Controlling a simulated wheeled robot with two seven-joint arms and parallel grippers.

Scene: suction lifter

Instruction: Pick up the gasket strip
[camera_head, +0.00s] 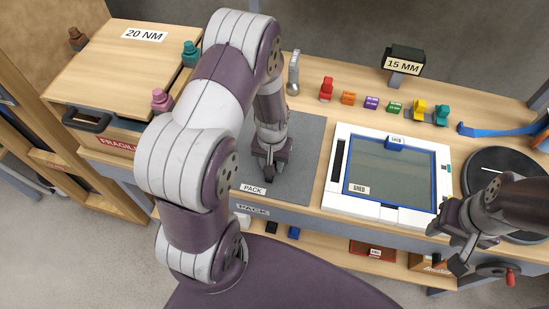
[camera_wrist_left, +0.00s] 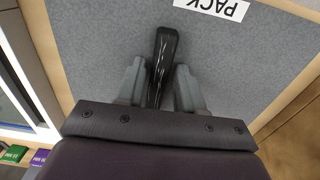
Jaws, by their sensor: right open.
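The gasket strip (camera_wrist_left: 163,55) appears to be the black, glossy, narrow piece on the grey PACK mat in the left wrist view. My left gripper (camera_head: 268,166) points down at the mat. Its fingers (camera_wrist_left: 159,88) stand on either side of the strip, close to it; whether they press on it I cannot tell. My right gripper (camera_head: 458,246) is open and empty, at the bench's front right, beside the white framed box.
The grey mat (camera_head: 305,150) has a PACK label at its front. A white box with a blue-framed screen (camera_head: 390,167) stands right of it. Several coloured blocks (camera_head: 371,103) line the back. A black disc (camera_head: 505,165) and a wooden case (camera_head: 120,70) flank the bench.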

